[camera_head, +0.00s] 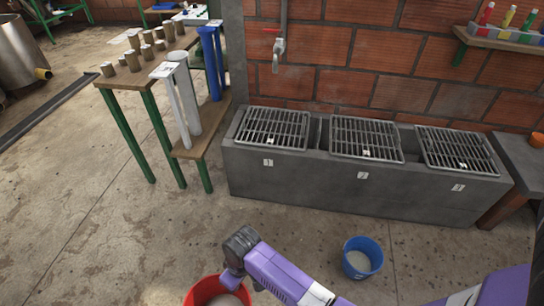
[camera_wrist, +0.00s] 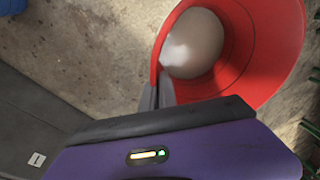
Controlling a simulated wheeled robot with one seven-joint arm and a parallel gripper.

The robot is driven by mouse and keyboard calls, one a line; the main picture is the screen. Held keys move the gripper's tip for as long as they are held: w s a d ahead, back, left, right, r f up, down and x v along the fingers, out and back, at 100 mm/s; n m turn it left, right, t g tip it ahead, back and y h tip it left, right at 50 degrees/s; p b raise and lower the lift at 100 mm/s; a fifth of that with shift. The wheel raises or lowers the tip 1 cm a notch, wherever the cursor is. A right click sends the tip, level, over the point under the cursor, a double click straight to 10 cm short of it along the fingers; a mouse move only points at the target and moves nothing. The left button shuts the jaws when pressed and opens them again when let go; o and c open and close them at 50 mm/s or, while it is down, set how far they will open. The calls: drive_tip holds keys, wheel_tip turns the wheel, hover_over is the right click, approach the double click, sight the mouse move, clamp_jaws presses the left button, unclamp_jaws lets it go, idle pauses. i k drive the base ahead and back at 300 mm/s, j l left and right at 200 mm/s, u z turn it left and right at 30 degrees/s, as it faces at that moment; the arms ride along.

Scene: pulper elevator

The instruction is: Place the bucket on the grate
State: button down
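A red bucket (camera_head: 204,290) is at the bottom edge of the head view, partly cut off. It fills the upper right of the wrist view (camera_wrist: 262,50), with a pale grey inside. My gripper (camera_head: 232,278) is at its rim. In the wrist view the dark fingers (camera_wrist: 158,92) are close together on either side of the red rim and look shut on it. I cannot tell whether the bucket is clear of the floor. Three metal grates, left (camera_head: 273,128), middle (camera_head: 366,138) and right (camera_head: 457,150), lie on a grey concrete trough (camera_head: 310,176).
A blue bucket (camera_head: 362,258) stands on the floor before the trough. A wooden table with green legs (camera_head: 118,78), holding several cups, stands left of the trough. Floor between the table and my gripper is clear.

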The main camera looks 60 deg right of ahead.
sight(274, 125)
drive_tip(key=i+z, duration=0.4)
drive_tip(key=i, duration=0.35)
drive_tip(key=i+j+z, duration=0.2)
drive_tip(key=i+z, duration=0.2)
drive_tip(key=i, duration=0.3)
